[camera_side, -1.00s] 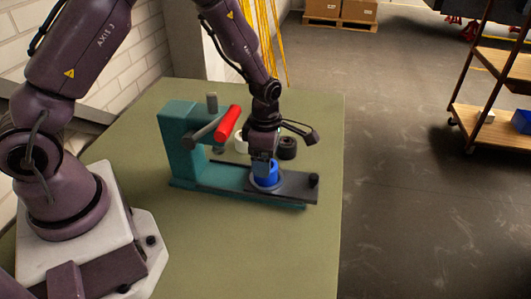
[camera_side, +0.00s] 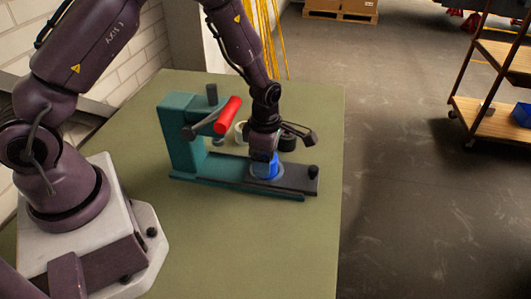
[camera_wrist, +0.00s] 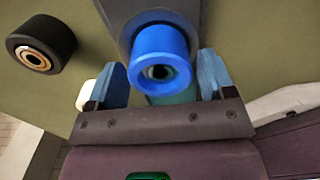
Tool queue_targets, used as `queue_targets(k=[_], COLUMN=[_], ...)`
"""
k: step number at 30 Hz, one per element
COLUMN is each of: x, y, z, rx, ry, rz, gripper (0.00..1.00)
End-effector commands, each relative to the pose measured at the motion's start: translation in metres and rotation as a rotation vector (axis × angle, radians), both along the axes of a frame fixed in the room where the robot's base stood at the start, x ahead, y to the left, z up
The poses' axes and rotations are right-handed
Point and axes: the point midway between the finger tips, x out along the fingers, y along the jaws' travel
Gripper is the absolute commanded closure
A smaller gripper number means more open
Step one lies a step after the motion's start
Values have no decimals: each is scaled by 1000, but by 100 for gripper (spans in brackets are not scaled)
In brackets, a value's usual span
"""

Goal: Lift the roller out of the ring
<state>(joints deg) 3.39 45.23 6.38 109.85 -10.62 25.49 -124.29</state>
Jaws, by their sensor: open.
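The blue roller (camera_side: 266,169) stands upright on the dark slide plate of the teal press in the side view. In the wrist view the blue roller (camera_wrist: 160,52) shows its open bore, with a dark hollow and a paler ring inside. My gripper (camera_side: 265,158) points down right over the roller in the side view. In the wrist view my gripper (camera_wrist: 161,70) is open, one blue finger on each side of the roller. Gaps show there, and I see no firm contact.
The teal press (camera_side: 181,135) with its red-handled lever (camera_side: 229,114) rises left of my gripper. A black roller (camera_side: 287,143) and a white roller (camera_side: 240,131) stand behind it. The green table's front is clear.

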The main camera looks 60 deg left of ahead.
Motion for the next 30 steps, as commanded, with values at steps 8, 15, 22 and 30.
queue_targets(k=[8, 15, 22, 30], x=[0, 0, 0, 0], y=[0, 0, 0, 0], z=[-7, -13, -16, -16], rx=[0, 1, 1, 1], ry=[0, 1, -1, -1], rz=[-1, 0, 0, 0], gripper=[24, 24, 24, 24])
